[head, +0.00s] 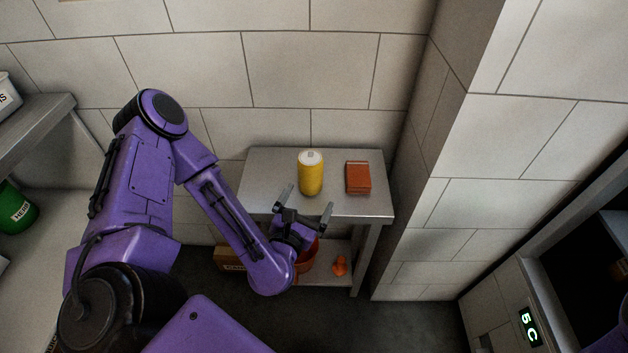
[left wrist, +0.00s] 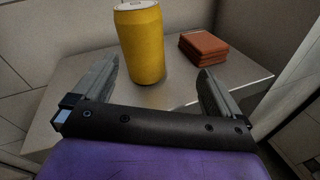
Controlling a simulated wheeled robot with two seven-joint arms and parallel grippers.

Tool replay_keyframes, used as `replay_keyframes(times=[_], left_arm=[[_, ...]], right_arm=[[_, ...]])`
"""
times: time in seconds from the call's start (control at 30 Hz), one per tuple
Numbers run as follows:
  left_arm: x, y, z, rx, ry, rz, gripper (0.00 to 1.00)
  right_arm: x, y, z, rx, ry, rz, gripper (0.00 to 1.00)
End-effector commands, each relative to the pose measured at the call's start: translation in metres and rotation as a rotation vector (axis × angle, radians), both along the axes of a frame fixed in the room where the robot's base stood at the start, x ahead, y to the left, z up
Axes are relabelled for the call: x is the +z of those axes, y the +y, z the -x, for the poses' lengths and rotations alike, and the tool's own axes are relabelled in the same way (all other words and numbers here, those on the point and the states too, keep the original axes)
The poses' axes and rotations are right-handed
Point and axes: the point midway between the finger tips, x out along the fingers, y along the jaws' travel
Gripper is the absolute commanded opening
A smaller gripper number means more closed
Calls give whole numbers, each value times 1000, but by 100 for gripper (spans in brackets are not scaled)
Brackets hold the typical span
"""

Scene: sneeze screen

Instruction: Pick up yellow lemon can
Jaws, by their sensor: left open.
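The yellow lemon can (head: 311,176) stands upright on a small grey metal table (head: 270,180) against the tiled wall. Its top is pale. My left gripper (head: 306,203) is open and empty at the table's front edge, just in front of the can. In the left wrist view the can (left wrist: 140,45) stands beyond the fingertips, roughly in line with the gap (left wrist: 158,78) between them and nearer the left finger. The fingers do not appear to touch it. My right gripper is not in view.
A stack of reddish-brown blocks (head: 358,178) lies right of the can; it also shows in the left wrist view (left wrist: 203,47). A lower shelf holds an orange item (head: 340,265). A wall corner (head: 420,170) stands right of the table. A green container (head: 15,208) is far left.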

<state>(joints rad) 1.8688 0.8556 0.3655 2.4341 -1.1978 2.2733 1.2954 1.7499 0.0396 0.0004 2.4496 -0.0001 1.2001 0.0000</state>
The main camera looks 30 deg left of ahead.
Motion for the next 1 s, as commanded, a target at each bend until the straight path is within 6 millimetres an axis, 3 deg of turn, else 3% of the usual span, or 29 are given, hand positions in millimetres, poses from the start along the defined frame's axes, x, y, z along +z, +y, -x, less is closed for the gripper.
replay_keyframes(times=[0.07,0.17,0.7,0.97,1.0], left_arm=[[15,14,-7,68,-116,158,99],[27,23,-22,90,-170,224,99],[26,54,-100,85,-160,220,99],[24,56,-105,86,-159,222,99],[24,56,-104,86,-159,222,89]], right_arm=[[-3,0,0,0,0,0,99],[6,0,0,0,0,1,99],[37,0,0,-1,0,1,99],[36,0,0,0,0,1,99],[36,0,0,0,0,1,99]])
